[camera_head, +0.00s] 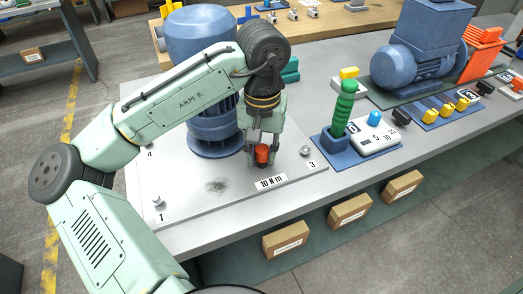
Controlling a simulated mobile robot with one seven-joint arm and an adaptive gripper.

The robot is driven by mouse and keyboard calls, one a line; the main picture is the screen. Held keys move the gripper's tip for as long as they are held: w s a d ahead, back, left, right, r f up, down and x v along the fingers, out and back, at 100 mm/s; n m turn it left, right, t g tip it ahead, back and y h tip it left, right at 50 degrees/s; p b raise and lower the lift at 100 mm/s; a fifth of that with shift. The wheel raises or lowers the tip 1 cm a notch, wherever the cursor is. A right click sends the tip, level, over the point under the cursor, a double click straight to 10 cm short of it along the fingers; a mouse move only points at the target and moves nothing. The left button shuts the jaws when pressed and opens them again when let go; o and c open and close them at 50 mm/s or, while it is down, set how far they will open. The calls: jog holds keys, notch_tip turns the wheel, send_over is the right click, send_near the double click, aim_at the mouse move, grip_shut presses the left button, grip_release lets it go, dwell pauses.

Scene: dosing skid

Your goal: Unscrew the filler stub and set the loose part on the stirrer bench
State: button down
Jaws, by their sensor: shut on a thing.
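A small red-orange capped part (262,154), which may be the filler stub, stands low over the pale plate (185,196) in front of the blue vessel (200,35). My gripper (262,146) points down from above and is shut on this part. Its dark lower end is at or just above the plate; I cannot tell whether it touches. My arm hides part of the vessel. I cannot tell for sure which surface is the stirrer bench.
Bolts stand at the plate corners, one near label 3 (306,150) and one near label 1 (157,201). Right of the plate are a green-handled tool (344,105) in a blue holder and a blue motor unit (415,66). A wooden-topped bench (338,22) lies behind.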

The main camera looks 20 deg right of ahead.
aim_at(262, 148)
jog(key=shift+r+n, duration=0.1)
jog(key=shift+n, duration=0.2)
jog(key=shift+r+p, duration=1.1)
jog(key=shift+p, duration=0.2)
jog(key=shift+r, duration=1.05)
jog(key=shift+r, duration=1.5)
jog(key=shift+s, duration=0.1)
